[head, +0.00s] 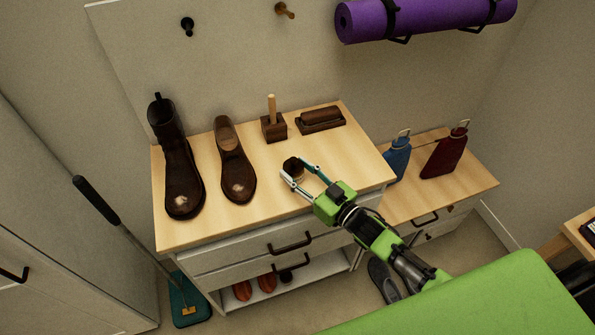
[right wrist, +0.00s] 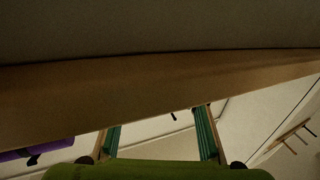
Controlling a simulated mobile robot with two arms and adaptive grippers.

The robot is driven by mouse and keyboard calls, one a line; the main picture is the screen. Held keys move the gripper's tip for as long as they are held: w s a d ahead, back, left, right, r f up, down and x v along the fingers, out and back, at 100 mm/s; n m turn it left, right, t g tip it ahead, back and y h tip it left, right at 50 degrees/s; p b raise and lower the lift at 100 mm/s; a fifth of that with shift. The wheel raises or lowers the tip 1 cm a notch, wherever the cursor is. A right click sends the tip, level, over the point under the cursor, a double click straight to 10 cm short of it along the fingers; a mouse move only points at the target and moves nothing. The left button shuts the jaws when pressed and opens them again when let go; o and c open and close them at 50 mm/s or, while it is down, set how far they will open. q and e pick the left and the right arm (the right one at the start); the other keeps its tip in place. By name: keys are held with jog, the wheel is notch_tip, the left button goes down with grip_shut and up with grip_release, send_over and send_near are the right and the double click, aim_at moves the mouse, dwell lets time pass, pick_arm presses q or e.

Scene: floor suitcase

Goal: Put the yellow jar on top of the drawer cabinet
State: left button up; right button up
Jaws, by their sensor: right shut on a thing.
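The drawer cabinet (head: 215,228) has a light wood top and pale drawers with dark handles. I cannot tell whether the jar touches the wood. In the right wrist view my teal fingers (right wrist: 160,135) stand apart, their tips cut off by a broad tan and grey surface; the jar cannot be made out there. My left gripper is not in view.
On the cabinet top stand a tall boot (head: 172,150), a shoe (head: 235,165), a wooden block with a handle (head: 273,125) and a dark brush (head: 320,119). Blue (head: 397,160) and red (head: 445,150) bottles stand on the lower unit. The wood front right is clear.

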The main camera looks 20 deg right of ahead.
jog(key=o, duration=1.5)
jog(key=shift+f, duration=0.1)
jog(key=b+v, duration=0.1)
jog(key=v, duration=1.1)
